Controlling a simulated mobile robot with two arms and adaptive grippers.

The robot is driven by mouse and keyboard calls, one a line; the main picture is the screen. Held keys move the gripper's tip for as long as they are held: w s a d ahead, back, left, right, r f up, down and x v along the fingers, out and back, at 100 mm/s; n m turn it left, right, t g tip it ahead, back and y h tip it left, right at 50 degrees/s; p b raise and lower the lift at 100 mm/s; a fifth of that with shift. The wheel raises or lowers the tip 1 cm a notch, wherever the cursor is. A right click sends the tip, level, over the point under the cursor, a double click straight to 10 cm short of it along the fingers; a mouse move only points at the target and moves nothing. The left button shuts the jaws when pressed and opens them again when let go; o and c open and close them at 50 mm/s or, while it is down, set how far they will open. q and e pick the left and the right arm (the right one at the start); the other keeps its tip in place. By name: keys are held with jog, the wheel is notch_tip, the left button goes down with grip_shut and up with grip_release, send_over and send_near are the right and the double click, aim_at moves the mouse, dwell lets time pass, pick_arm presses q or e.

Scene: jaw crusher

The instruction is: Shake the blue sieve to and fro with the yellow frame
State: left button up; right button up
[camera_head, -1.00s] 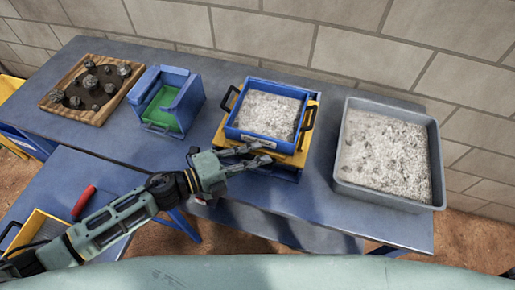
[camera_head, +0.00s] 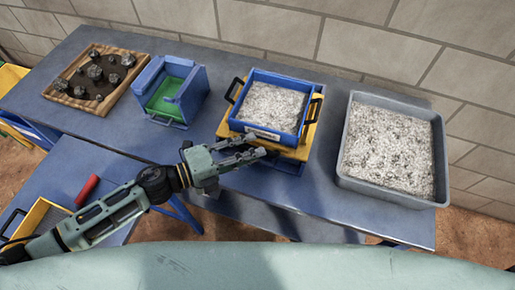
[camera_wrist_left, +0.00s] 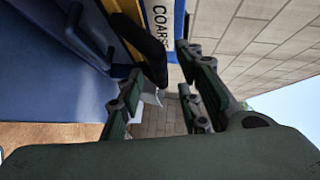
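The blue sieve (camera_head: 287,137) holds pale grey gravel and sits on the yellow frame (camera_head: 309,136), with black handles at its left and right sides. My left gripper (camera_head: 262,145) is at the front edge of the sieve and frame in the head view. Its two fingers are apart and I see nothing held between them. In the left wrist view the open fingers (camera_wrist_left: 160,75) are near a black handle (camera_wrist_left: 150,55), which lies by the left finger; touching or apart I cannot tell. A white "COARSE" label (camera_wrist_left: 158,20) is just beyond. My right gripper is not in view.
A grey bin (camera_head: 345,184) of gravel stands right of the sieve. A blue box with green inside (camera_head: 168,98) and a wooden tray (camera_head: 98,107) of dark rocks are to the left. A lower blue table (camera_head: 75,165) carries a red-handled tool (camera_head: 87,190). A wall stands behind.

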pick_arm(q)
jog(key=v, duration=0.9)
jog(key=shift+s, duration=0.2)
jog(key=shift+a, duration=0.1)
jog(key=shift+c, duration=0.5)
jog(key=b+x, duration=0.2)
jog(key=x, duration=0.1)
jog(key=shift+w+d+f+b, duration=0.2)
jog(key=shift+w+b, duration=0.15)
jog(key=shift+c, duration=1)
jog(key=p+x, duration=0.1)
jog(key=x, duration=0.4)
jog(key=p+x, duration=0.1)
jog(key=x, duration=0.1)
jog(key=shift+w+d+r+p, duration=0.2)
jog(key=shift+w+d+p, duration=0.05)
jog(key=shift+w+p, duration=0.1)
jog(key=shift+d+f, duration=0.15)
jog(key=shift+d, duration=0.15)
jog(key=shift+c, duration=0.3)
grip_shut()
